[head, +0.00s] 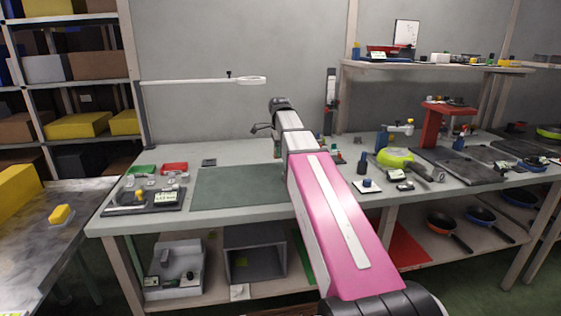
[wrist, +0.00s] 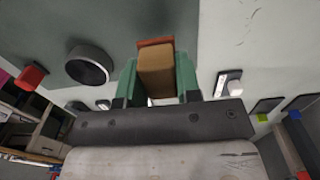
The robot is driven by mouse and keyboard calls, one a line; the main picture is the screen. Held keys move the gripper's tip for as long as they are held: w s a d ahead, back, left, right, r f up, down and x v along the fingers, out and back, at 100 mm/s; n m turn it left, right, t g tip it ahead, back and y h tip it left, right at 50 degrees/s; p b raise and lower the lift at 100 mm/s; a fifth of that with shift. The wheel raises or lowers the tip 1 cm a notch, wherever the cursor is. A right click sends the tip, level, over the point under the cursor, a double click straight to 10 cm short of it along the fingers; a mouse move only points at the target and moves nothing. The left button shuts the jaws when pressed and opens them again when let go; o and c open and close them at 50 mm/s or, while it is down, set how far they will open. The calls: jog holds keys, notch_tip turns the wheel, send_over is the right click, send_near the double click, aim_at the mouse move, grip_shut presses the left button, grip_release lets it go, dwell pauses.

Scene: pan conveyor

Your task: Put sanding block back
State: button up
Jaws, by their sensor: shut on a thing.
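The sanding block (wrist: 156,70), a tan block with a reddish-brown end, is between the green fingers of my gripper (wrist: 157,78) in the wrist view. My gripper is shut on it. Beyond it in the wrist view are the dark green mat (wrist: 120,22) and the light grey bench top (wrist: 240,40). In the head view my pink and white arm reaches over the workbench (head: 230,155) by the right part of the mat (head: 235,190). The arm mostly hides the gripper and the block there. I cannot tell whether the block touches the bench.
A black tray (head: 155,200) and green and red bins (head: 174,168) stand at the bench's left. A yellow-green pan (head: 397,158) and a white pad with a blue knob (head: 367,186) lie right of my arm. The mat's left part is clear.

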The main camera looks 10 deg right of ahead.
aim_at(281, 166)
jog(key=shift+w+d+f, duration=0.1)
jog(key=shift+d+f, duration=0.15)
jog(key=shift+f, duration=1.9)
jog(key=shift+f, duration=0.1)
jog(key=o, duration=1)
jog(key=shift+o, duration=0.2)
notch_tip(281, 166, up, 12)
jog(key=shift+r, duration=0.15)
